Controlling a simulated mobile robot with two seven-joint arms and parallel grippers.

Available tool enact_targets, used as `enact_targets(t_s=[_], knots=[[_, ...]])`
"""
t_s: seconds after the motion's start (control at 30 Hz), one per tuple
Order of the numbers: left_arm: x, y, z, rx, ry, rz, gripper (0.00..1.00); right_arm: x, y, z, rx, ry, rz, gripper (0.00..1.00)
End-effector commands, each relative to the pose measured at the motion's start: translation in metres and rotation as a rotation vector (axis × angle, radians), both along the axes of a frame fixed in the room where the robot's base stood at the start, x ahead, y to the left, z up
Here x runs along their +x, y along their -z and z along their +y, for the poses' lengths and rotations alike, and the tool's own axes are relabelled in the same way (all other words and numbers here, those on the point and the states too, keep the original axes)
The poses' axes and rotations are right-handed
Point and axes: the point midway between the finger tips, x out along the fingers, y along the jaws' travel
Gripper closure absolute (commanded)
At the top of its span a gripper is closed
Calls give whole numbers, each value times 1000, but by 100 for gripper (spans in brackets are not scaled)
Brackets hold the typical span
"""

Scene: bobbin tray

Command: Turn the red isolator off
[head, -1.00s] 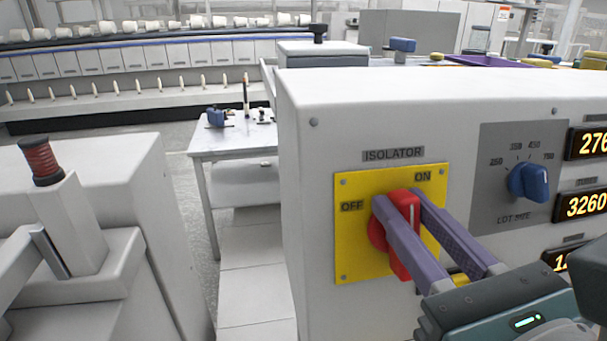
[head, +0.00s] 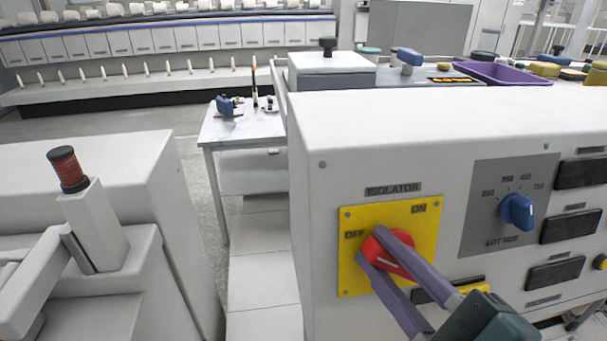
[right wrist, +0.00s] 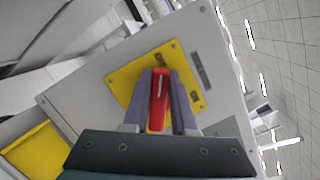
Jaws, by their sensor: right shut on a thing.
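The red isolator handle (head: 377,248) sits on a yellow plate (head: 349,282) on the front of the white cabinet. The plate reads OFF on the left and ON at upper right. The handle is tilted, its upper end towards OFF. My right gripper (head: 373,245) is shut on it, one purple finger on each side. In the right wrist view the handle (right wrist: 158,100) lies between the two fingers, with the plate (right wrist: 122,78) behind. My fingers cover part of the handle. My left gripper is not in view.
A blue lot size knob (head: 517,211) and dark display windows (head: 580,172) are right of the plate on the cabinet (head: 320,215). A machine with a red bobbin (head: 68,170) stands at the left. A small table (head: 222,130) is behind the gap.

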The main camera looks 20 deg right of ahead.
Motion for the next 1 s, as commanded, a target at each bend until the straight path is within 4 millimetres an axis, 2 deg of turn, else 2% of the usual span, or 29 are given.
enact_targets(t_s=[0.03, 0.1, 0.5, 1.0], knots=[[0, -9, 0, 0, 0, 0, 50, 0, -4, 0, -43, -11, 12, 100], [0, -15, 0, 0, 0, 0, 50, 0, -2, 1, -106, -27, 27, 100], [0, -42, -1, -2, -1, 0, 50, -1, 6, 4, -407, -102, 98, 100], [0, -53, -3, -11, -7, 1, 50, -2, 12, 4, -554, -141, 133, 100]])
